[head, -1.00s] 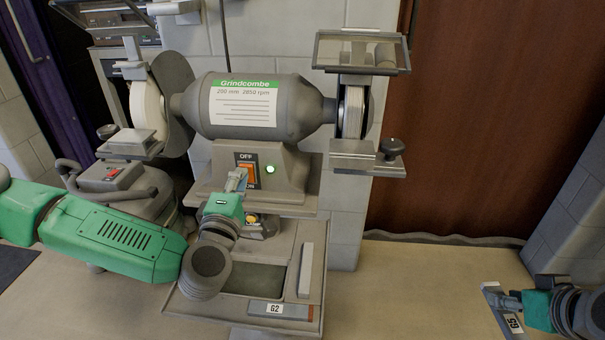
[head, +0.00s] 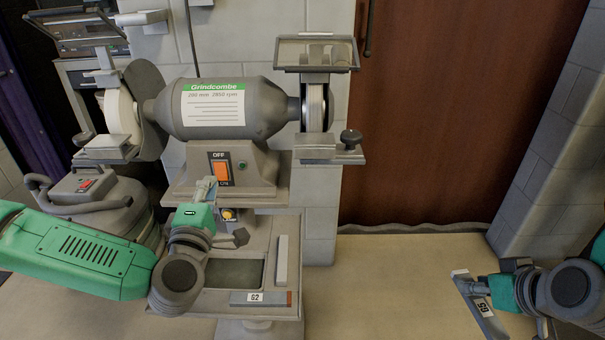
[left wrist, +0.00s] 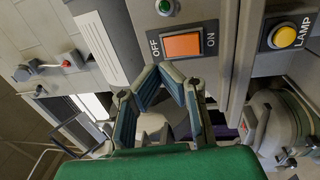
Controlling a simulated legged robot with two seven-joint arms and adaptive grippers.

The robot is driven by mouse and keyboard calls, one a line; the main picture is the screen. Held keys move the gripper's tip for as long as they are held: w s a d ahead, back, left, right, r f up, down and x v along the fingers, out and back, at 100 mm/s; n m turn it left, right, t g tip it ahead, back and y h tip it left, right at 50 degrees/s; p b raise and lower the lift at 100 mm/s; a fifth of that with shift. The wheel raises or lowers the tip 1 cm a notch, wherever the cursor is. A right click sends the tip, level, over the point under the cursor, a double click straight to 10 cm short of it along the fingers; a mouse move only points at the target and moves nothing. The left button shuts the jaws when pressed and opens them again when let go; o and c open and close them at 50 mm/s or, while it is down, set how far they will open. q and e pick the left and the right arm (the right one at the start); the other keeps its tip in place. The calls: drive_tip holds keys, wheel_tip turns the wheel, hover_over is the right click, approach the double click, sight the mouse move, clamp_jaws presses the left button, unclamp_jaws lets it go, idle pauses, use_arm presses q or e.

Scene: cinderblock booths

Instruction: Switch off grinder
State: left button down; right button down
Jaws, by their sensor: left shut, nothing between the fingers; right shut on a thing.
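The bench grinder (head: 225,115) stands on its pedestal, with a wheel at each end. Its orange rocker switch (head: 221,171) is on the base, marked OFF and ON; it also shows in the left wrist view (left wrist: 184,45). The green indicator beside it (head: 242,165) looks dark. My left gripper (head: 207,184) is shut and empty, just below and left of the switch in the head view. In the left wrist view its fingertips (left wrist: 168,74) are just below the switch, apparently apart from it. My right gripper (head: 476,284) is shut on a grey plate labelled G5 (head: 485,312).
A yellow LAMP button (left wrist: 284,37) is beside the switch; it also shows in the head view (head: 228,214). A tray labelled G2 (head: 225,298) is below the grinder. A grey machine with a red switch (head: 95,190) stands left. Floor at right is clear.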

drive_tip(key=shift+w, duration=0.3)
drive_tip(key=shift+a+r+p, duration=0.2)
drive_tip(key=shift+r+p, duration=0.25)
drive_tip(key=shift+r, duration=0.05)
use_arm(q)
drive_tip(key=s, duration=0.8)
drive_tip(key=shift+a+r, duration=0.25)
drive_tip(key=shift+r, duration=0.05)
use_arm(e)
drive_tip(key=shift+d, duration=0.15)
